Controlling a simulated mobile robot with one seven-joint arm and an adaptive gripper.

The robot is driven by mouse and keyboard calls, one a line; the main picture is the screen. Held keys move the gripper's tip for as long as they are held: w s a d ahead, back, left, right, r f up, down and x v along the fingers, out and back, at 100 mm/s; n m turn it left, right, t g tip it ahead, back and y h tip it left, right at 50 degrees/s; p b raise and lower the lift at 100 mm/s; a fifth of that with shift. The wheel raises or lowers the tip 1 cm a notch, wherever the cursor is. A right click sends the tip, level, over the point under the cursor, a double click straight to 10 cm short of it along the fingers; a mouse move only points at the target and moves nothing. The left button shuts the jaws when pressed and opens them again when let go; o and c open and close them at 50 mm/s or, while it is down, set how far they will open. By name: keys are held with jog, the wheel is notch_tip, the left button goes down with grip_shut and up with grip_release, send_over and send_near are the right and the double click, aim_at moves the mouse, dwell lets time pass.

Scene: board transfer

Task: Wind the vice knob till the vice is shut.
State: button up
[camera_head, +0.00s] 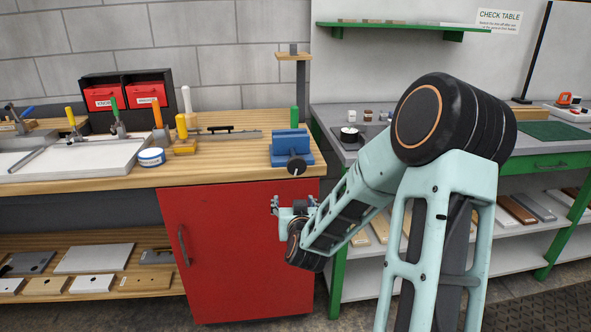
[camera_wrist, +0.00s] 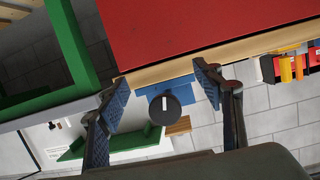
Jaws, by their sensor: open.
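The blue vice (camera_head: 290,142) stands on the wooden bench near its right front corner. Its round black knob (camera_head: 296,166) faces outward at the bench's front edge. In the wrist view the knob (camera_wrist: 165,109) shows as a black disc with a white mark, with part of the blue vice (camera_wrist: 182,88) behind it. My gripper (camera_head: 294,203) is below the knob, in front of the red cabinet door. In the wrist view my gripper (camera_wrist: 160,88) is open and empty, its fingers spread on either side of the knob in the picture and apart from it. The jaw gap is hard to see.
The wooden bench (camera_head: 220,160) has a red cabinet door (camera_head: 240,255) under it. The grey table (camera_head: 340,125) stands to the right.

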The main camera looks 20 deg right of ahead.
aim_at(297, 168)
notch_tip(297, 168, up, 6)
jog(key=s+d+m+t, duration=0.2)
jog(key=t, duration=0.1)
jog(key=b+x, duration=0.1)
jog(key=x, duration=0.9)
jog(key=shift+w+r+b, duration=0.15)
jog(key=shift+w+b, duration=0.2)
jog(key=shift+b, duration=0.05)
jog(key=c, duration=1.2)
jog(key=shift+a+m+b, duration=0.1)
jog(key=shift+m+b, duration=0.3)
jog(key=shift+b, duration=0.1)
